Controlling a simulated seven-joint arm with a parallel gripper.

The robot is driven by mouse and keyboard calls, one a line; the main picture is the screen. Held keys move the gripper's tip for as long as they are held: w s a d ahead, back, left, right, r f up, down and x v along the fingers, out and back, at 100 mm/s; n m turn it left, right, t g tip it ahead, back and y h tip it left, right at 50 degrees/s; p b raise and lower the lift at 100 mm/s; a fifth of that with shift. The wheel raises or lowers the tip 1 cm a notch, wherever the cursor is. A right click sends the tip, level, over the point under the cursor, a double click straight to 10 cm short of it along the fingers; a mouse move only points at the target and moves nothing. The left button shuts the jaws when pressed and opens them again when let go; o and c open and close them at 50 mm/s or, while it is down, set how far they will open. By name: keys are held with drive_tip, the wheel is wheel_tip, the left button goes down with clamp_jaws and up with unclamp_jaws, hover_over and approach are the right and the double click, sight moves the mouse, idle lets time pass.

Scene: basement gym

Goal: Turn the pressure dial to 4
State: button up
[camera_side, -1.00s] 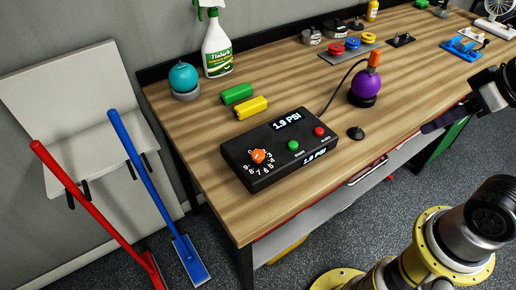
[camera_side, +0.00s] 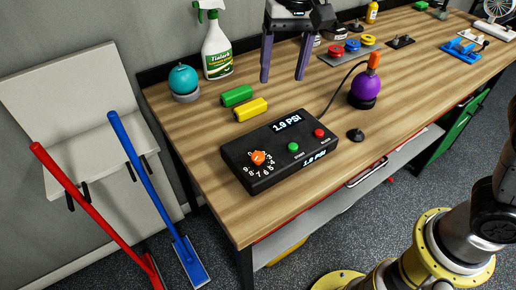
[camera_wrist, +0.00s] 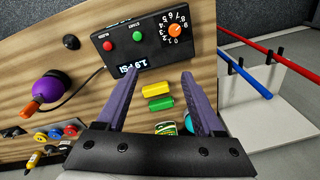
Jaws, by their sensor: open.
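The orange pressure dial (camera_side: 258,157) sits on the left part of a black control box (camera_side: 270,178), ringed by white numbers; its exact setting is too small to read. It also shows in the wrist view (camera_wrist: 175,30). The box display (camera_side: 286,122) reads 1.9 PSI. A green button (camera_side: 293,146) and a red button (camera_side: 319,132) are on the box. My gripper (camera_side: 283,80) is open and empty, fingers pointing down, above the table behind the box. In the wrist view the fingers (camera_wrist: 160,75) reach toward the box, apart from the dial.
Green (camera_side: 236,95) and yellow (camera_side: 250,109) blocks lie behind the box. A teal ball (camera_side: 183,78), a spray bottle (camera_side: 217,50) and a purple ball (camera_side: 366,83) with a cable stand nearby. A black knob (camera_side: 356,134) is right of the box. Table front left is clear.

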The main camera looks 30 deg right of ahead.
drive_tip(key=n+g, duration=0.1)
hover_over(258, 156)
wheel_tip(258, 156, down, 5)
drive_tip(key=shift+h, duration=0.3)
wheel_tip(258, 156, down, 14)
drive_tip(key=shift+f, duration=0.15)
clamp_jaws()
